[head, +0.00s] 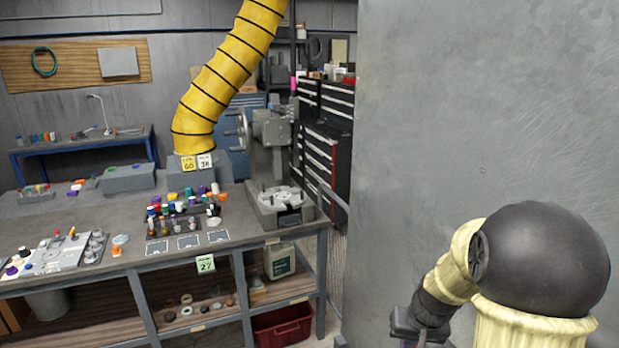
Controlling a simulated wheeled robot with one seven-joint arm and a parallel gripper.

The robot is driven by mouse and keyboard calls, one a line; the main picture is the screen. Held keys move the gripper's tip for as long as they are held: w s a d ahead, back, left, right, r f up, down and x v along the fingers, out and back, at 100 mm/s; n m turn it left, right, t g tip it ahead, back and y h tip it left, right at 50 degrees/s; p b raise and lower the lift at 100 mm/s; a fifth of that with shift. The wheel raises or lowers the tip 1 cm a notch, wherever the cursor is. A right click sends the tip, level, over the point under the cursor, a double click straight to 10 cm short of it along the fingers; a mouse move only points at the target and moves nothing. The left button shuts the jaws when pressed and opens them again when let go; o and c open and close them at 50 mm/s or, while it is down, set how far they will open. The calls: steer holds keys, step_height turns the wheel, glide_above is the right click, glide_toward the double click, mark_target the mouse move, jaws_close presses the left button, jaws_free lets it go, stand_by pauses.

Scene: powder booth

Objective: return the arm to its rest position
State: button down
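My arm (540,260) shows at the lower right, with a big dark round joint and cream links. It is bent, and a thinner part slopes down to the left. A dark block (420,325) at its lower end is cut by the bottom edge of the picture. It may be the body of my gripper; no fingers show, and I cannot see whether anything is held. The arm shows in front of a large grey panel.
The grey panel (450,110) fills the right side. A long workbench (110,215) on the left carries many small coloured items and a grey fixture (280,205). A yellow hose (225,80) hangs above it. A red crate (283,328) sits below. A narrow floor gap lies between bench and panel.

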steer(key=s+a+r+n, duration=0.2)
steer(key=s+a, duration=0.6)
steer(key=s, duration=0.5)
steer(key=shift+g+h, duration=0.3)
